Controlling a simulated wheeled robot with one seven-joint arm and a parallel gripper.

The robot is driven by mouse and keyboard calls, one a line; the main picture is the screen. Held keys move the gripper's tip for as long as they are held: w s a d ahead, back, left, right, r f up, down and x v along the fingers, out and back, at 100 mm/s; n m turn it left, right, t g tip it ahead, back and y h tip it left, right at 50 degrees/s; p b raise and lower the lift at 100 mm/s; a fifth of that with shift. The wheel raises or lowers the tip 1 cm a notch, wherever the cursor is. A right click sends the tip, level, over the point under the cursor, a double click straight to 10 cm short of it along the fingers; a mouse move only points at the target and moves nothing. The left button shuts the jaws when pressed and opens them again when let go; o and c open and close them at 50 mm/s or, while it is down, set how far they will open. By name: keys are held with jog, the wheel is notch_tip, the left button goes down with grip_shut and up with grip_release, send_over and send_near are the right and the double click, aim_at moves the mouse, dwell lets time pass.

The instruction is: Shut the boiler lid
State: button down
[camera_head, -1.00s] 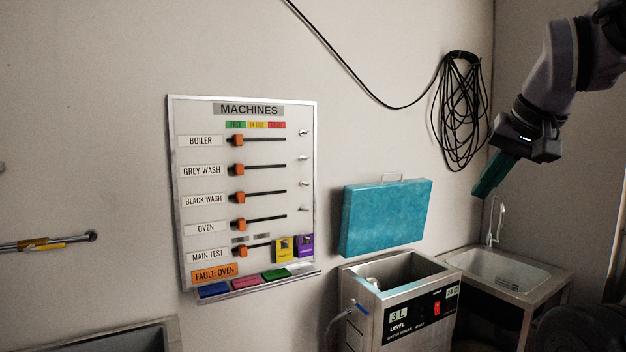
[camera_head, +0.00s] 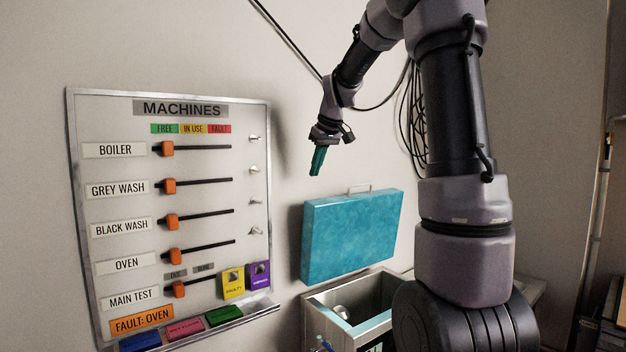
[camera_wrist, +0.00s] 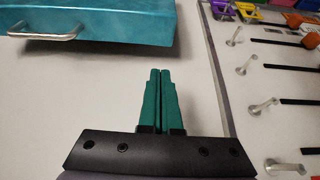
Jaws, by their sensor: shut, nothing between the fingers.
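The boiler lid (camera_head: 350,234) is a teal panel standing open and upright against the wall, with a metal handle (camera_head: 359,188) on its top edge. Below it is the open metal boiler tank (camera_head: 318,312), its front mostly hidden by my arm. My gripper (camera_head: 316,174) has green fingers pointing down, above and left of the handle and apart from it. In the wrist view the fingers (camera_wrist: 161,75) are together and empty. The lid (camera_wrist: 110,28) and its handle (camera_wrist: 45,34) show there at the upper left.
The machines board (camera_head: 170,200) with orange sliders and hooks is on the wall at the left, close to my gripper's side. A coiled black cable (camera_head: 412,125) hangs behind my arm. The wall between board and lid is bare.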

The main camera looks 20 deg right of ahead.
jog(key=x, duration=0.8)
jog(key=shift+f, duration=0.35)
